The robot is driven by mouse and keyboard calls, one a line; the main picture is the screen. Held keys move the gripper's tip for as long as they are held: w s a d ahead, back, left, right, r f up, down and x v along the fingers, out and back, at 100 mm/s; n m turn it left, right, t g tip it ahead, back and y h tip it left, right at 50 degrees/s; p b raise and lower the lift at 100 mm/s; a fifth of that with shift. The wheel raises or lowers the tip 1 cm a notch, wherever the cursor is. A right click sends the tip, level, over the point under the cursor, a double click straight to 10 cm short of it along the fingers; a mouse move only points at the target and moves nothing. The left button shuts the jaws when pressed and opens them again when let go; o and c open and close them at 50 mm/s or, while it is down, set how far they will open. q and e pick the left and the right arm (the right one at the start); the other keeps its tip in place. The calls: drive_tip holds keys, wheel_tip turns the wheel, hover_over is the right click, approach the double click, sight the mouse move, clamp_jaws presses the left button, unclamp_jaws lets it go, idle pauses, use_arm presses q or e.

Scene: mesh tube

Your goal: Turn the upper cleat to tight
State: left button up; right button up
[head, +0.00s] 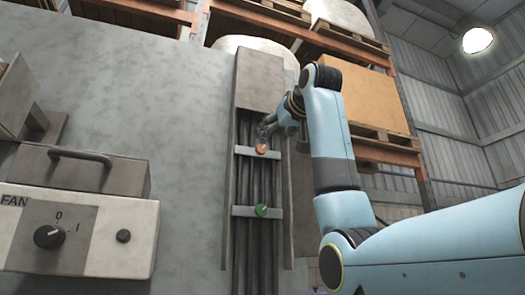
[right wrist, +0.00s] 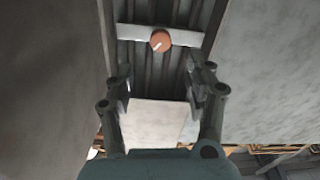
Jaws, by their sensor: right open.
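The upper cleat is a light crossbar (head: 243,151) over dark vertical cables, with a round orange knob (head: 261,149) on it. In the right wrist view the orange knob (right wrist: 160,41) shows a short white mark slanting toward the lower left. A lower crossbar (head: 241,211) carries a green knob (head: 262,210). My right gripper (head: 266,127) is just above the orange knob in the head view. In the right wrist view its fingers (right wrist: 161,80) are spread and empty, with the knob beyond their tips. My left gripper is out of view.
A grey cover (head: 260,80) closes the top of the cable channel, and side walls (head: 289,215) flank it. A FAN control box (head: 90,235) with a dial stands at the left. Shelving with pallets and a carton (head: 375,98) is behind.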

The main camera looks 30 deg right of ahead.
sight(262, 148)
drive_tip(key=p+x, duration=0.4)
drive_tip(key=x, duration=0.5)
drive_tip(key=shift+w+d+f, duration=0.1)
drive_tip(key=shift+w+d, duration=0.05)
drive_tip(key=shift+w, duration=0.35)
drive_tip(key=shift+c, duration=0.3)
clamp_jaws()
